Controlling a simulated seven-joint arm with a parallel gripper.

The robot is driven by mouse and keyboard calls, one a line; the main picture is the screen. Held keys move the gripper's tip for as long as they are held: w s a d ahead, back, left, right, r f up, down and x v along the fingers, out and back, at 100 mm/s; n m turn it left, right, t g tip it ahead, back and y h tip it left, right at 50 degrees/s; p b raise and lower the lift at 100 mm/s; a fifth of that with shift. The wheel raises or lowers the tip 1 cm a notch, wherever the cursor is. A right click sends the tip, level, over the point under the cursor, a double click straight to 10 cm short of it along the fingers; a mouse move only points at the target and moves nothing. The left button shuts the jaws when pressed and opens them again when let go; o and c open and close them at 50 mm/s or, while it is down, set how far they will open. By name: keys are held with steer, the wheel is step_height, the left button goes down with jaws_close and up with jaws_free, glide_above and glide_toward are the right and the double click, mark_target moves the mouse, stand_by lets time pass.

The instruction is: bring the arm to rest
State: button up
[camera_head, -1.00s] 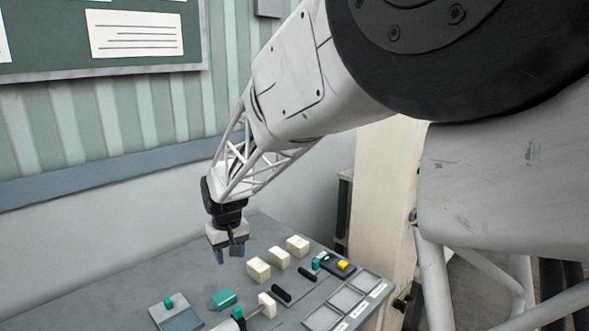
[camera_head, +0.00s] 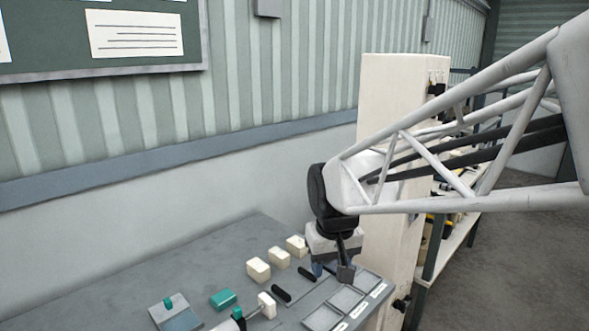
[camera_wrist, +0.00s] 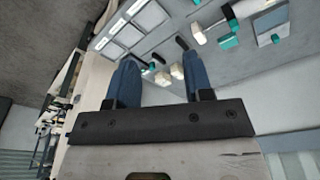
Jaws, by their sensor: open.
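My gripper (camera_head: 331,272) hangs above the right part of the grey table (camera_head: 222,262) in the head view, near the pale blocks and the labelled trays. My arm reaches in from the right and hides part of the table's right end.
Pale blocks (camera_head: 258,269), a teal block (camera_head: 223,299), black pieces (camera_head: 282,294) and shallow trays (camera_head: 346,299) sit on the table. A tall cream cabinet (camera_head: 385,120) stands just behind the gripper. A shelf (camera_head: 455,235) stands further right.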

steer(key=s+d+m, duration=0.1)
steer(key=s+d, duration=0.4)
steer(key=s, duration=0.4)
steer(key=s+d+f+m, duration=0.1)
steer(key=s+d+m, duration=0.1)
steer(key=s+d, duration=0.4)
steer(key=s, duration=0.3)
steer(key=shift+d+f+t+h, duration=0.25)
steer(key=shift+f+t+h, duration=0.05)
steer(key=shift+t, duration=0.1)
